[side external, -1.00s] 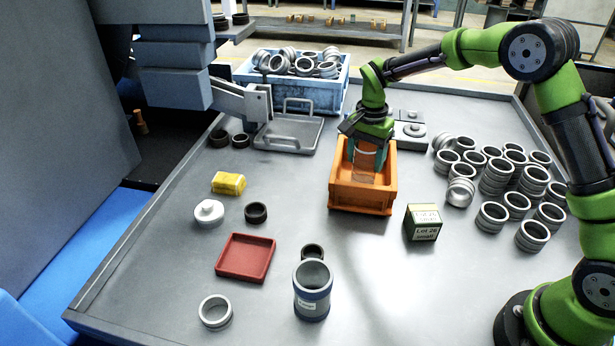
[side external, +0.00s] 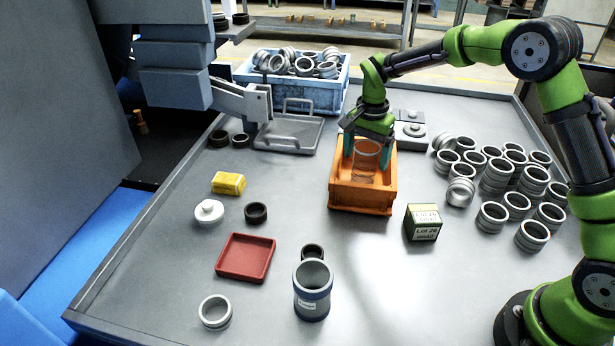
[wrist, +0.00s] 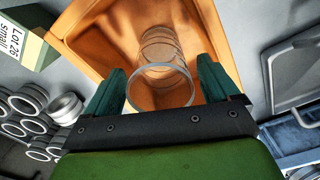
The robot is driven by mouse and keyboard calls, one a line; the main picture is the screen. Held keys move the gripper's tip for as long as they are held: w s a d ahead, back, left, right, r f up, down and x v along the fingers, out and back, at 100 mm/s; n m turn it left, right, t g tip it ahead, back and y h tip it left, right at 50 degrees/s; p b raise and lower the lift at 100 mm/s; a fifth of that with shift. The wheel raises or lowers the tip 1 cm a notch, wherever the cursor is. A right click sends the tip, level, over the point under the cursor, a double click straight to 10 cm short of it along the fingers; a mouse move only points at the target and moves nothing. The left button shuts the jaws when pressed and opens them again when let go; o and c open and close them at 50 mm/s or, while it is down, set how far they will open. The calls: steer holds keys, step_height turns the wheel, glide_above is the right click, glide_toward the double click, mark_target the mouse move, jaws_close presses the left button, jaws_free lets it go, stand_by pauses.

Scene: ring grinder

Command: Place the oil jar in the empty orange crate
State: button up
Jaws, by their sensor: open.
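The oil jar (side external: 365,161) is a clear, glass-like cylinder standing in the orange crate (side external: 361,199). In the wrist view the jar (wrist: 162,62) shows its round rim between my fingers, inside the orange crate (wrist: 88,24). My gripper (side external: 367,150) is open, with its dark green fingers on either side of the jar near its top. In the wrist view my gripper (wrist: 163,88) has a gap between each finger and the jar. The jar's base is partly hidden by the crate's front wall in the side view.
A labelled box (side external: 423,222) stands right of the crate. Many metal rings (side external: 497,177) are stacked at the right. A blue crate of rings (side external: 318,97) is behind. A red tray (side external: 245,258) and a grey container (side external: 312,291) are at the front left.

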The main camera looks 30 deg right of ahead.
steer(key=s+r+n+t, duration=0.1)
steer(key=s+r, duration=0.2)
steer(key=r, duration=0.5)
steer(key=s+r+n+t, duration=0.1)
steer(key=s+r, duration=0.2)
steer(key=r, duration=0.6)
steer(key=s+a+n+t+y, duration=0.2)
steer(key=s+n+t, duration=0.3)
steer(key=s, duration=1.5)
steer(key=shift+a+f+n, duration=0.3)
steer(key=shift+a+n, duration=0.35)
steer(key=shift+n, duration=0.55)
